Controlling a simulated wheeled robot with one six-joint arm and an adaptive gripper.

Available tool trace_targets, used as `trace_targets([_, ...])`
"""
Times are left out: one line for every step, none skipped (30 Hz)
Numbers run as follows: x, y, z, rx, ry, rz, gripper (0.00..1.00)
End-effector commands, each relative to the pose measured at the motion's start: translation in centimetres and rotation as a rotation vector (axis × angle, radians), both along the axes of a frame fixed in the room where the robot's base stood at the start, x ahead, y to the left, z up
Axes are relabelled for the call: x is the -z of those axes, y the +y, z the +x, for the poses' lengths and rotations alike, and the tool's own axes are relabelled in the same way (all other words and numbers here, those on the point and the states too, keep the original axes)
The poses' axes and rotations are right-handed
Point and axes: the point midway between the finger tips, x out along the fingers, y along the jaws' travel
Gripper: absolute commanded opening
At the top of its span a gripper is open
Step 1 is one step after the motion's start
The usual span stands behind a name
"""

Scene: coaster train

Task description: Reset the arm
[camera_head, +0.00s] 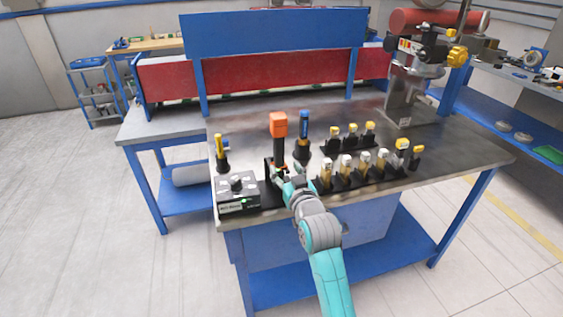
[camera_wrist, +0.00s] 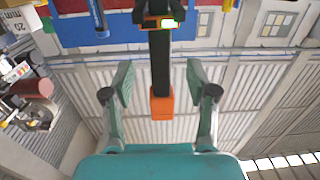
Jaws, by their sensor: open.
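My arm reaches up from the bottom of the head view to the workbench (camera_head: 455,140). My gripper (camera_head: 279,172) is at the bench's front left, by an upright orange-topped black tool (camera_head: 278,125). In the wrist view my gripper (camera_wrist: 160,78) has its two fingers spread wide, one on each side of the tool's black shaft (camera_wrist: 160,66), with visible gaps. The tool stands in a dark holder with a small lit display (camera_wrist: 168,23). The orange head (camera_wrist: 162,104) also shows between the fingers. Nothing is held.
A grey box (camera_head: 237,191) and a yellow-topped tool (camera_head: 220,150) stand left of my gripper. A blue-handled tool (camera_head: 304,128) is close on its right. Racks of yellow-topped tools (camera_head: 346,168) stand further right. A press-like machine (camera_head: 408,85) is behind them.

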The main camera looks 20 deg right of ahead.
Motion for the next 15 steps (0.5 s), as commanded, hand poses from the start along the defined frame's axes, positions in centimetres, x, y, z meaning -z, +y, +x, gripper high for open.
trace_targets([0.1,0.0,-1.1,0.000,0.000,0.000,0.58])
trace_targets([0.0,-0.1,-1.7,0.000,-0.002,0.000,0.58])
trace_targets([0.0,-0.1,-2.3,0.000,-0.001,0.000,0.58])
trace_targets([-0.1,-0.1,-2.8,0.000,-0.001,0.000,0.58])
trace_targets([-0.1,-0.1,-3.2,0.000,-0.001,0.000,0.58])
trace_targets([-0.1,-0.1,-3.8,0.000,-0.001,0.000,0.58])
trace_targets([-0.1,-0.1,-4.1,0.000,-0.001,0.000,0.58])
trace_targets([-0.1,-0.1,-4.4,0.000,-0.001,0.000,0.58])
trace_targets([-0.2,-0.1,-4.8,0.000,-0.003,0.000,0.58])
trace_targets([-0.2,-0.1,-5.0,0.000,-0.003,0.000,0.58])
trace_targets([-0.2,-0.1,-5.1,0.000,-0.003,0.000,0.58])
trace_targets([-0.2,-0.1,-5.3,0.000,-0.002,0.000,0.58])
trace_targets([-0.2,-0.1,-5.4,0.000,-0.002,0.000,0.58])
trace_targets([-0.2,-0.1,-5.5,0.000,-0.003,0.000,0.58])
trace_targets([-0.2,-0.1,-5.5,0.000,-0.003,0.000,0.58])
